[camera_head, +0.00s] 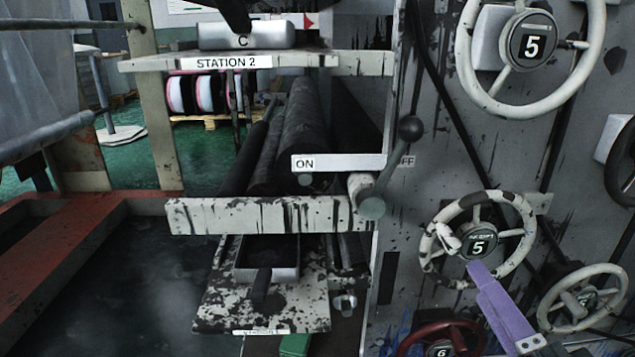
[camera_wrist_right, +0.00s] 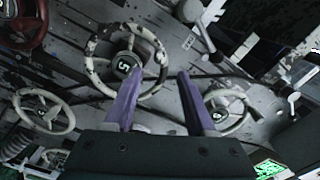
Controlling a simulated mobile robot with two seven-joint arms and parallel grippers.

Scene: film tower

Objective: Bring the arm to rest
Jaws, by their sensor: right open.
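My right gripper (camera_head: 476,268) reaches up from the bottom right in the head view, its purple finger overlapping the lower part of a worn white handwheel (camera_head: 428,236) labelled 5. In the right wrist view the two purple fingers (camera_wrist_right: 160,72) stand wide apart with nothing held. The worn wheel (camera_wrist_right: 158,48) shows beyond them; the left finger overlaps its lower right rim and the right finger lies clear of it. I cannot tell whether a finger touches the wheel. My left gripper is not in view.
Another white handwheel (camera_head: 462,45) is at the upper right, a smaller one (camera_head: 545,315) at the lower right and a red wheel (camera_head: 408,345) below. A lever with a dark ball (camera_head: 411,128) sticks out by the ON label. The Station 2 shelf (camera_head: 300,62) and rollers (camera_head: 303,125) stand to the left.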

